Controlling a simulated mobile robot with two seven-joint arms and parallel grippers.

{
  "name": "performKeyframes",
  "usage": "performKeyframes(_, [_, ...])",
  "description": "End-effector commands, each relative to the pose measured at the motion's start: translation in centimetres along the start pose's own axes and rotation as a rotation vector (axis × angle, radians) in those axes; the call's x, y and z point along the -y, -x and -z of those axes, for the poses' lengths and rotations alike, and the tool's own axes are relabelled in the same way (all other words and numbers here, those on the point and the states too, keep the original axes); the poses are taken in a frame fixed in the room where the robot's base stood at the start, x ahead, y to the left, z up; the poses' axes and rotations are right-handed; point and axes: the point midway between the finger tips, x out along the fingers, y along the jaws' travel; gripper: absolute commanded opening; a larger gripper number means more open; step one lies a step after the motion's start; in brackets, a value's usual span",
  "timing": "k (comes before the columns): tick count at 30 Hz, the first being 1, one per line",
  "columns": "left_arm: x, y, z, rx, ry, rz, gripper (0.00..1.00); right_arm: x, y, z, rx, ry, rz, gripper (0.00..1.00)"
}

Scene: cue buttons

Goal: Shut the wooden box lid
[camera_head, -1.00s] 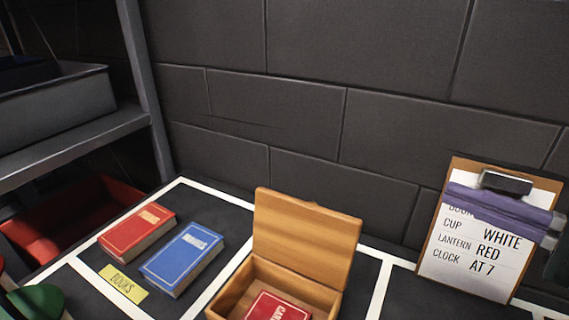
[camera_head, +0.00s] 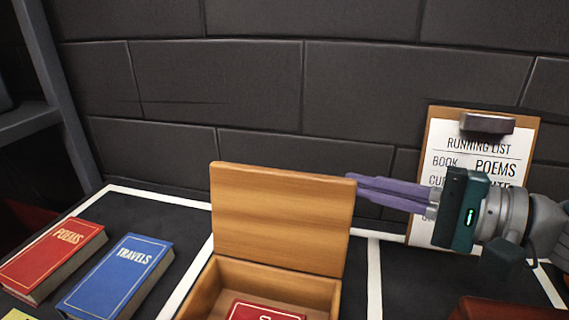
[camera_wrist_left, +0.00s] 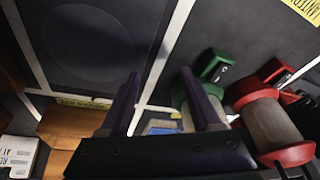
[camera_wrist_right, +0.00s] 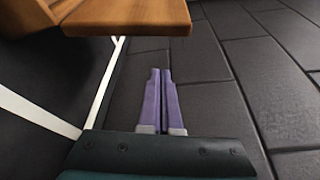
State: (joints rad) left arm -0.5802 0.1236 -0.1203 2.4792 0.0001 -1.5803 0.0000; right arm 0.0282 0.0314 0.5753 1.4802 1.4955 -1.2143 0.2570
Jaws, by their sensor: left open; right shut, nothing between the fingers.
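The wooden box (camera_head: 225,280) stands open at the bottom middle of the head view, a red card or book (camera_head: 262,311) inside. Its lid (camera_head: 283,218) stands upright at the back. My right gripper (camera_head: 350,178) is shut and empty, its purple fingertips at the lid's upper right edge; I cannot tell whether they touch it. In the right wrist view, the lid (camera_wrist_right: 130,17) shows above and beyond the fingertips (camera_wrist_right: 160,72). My left gripper (camera_wrist_left: 163,95) is open and empty above the table in the left wrist view, and is outside the head view.
A red book (camera_head: 52,258) and a blue book (camera_head: 118,278) lie left of the box. A clipboard (camera_head: 432,132) stands behind my right gripper against the dark wall. A green lantern (camera_wrist_left: 203,85) and a red lantern (camera_wrist_left: 270,120) show in the left wrist view.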

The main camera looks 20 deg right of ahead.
Motion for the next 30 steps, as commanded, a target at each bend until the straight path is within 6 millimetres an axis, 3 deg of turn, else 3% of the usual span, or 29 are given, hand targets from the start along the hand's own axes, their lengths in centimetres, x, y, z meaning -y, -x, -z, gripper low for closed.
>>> performKeyframes(11, [-0.1,-0.6,-0.2,-0.001,0.002,-0.002,0.64,0.0,-7.7,-0.1,0.003,0.0,0.003,0.0])
performKeyframes(18, [-0.1,1.7,0.6,-0.002,0.007,-0.005,0.64,0.2,-6.4,-3.1,0.0,-0.001,-0.001,0.0])
performKeyframes(30, [-0.1,1.9,0.6,-0.002,0.007,-0.005,0.64,0.0,-6.1,-3.8,-0.001,0.0,-0.001,0.0])
